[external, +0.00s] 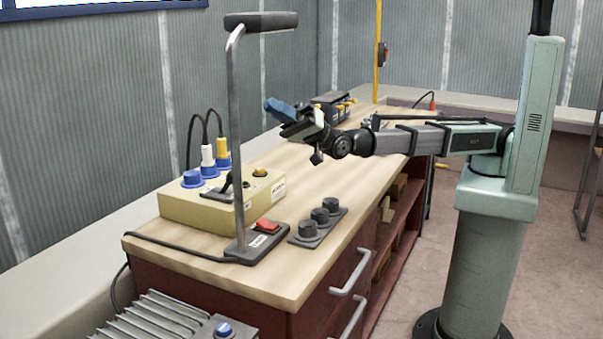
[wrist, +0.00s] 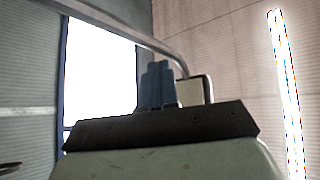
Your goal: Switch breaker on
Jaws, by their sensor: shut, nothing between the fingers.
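A beige power box (external: 215,210) sits on the bench with blue sockets and plugs on top. A black lever (external: 228,185), which looks like the breaker handle, is on its front part beside a small amber lamp (external: 260,172). I cannot tell the lever's on or off position. My gripper (external: 279,108) is above the bench, behind and to the right of the box, well above it and apart from the lever. Its blue fingers (wrist: 157,85) are together and empty in the wrist view. The box and lever are not visible in the wrist view.
A desk lamp (external: 238,140) with a tall stem stands in front of the box, its base bearing a red switch (external: 267,226). A panel with black knobs (external: 318,222) lies to its right. Another dark device (external: 333,105) stands farther back. The middle bench top is clear.

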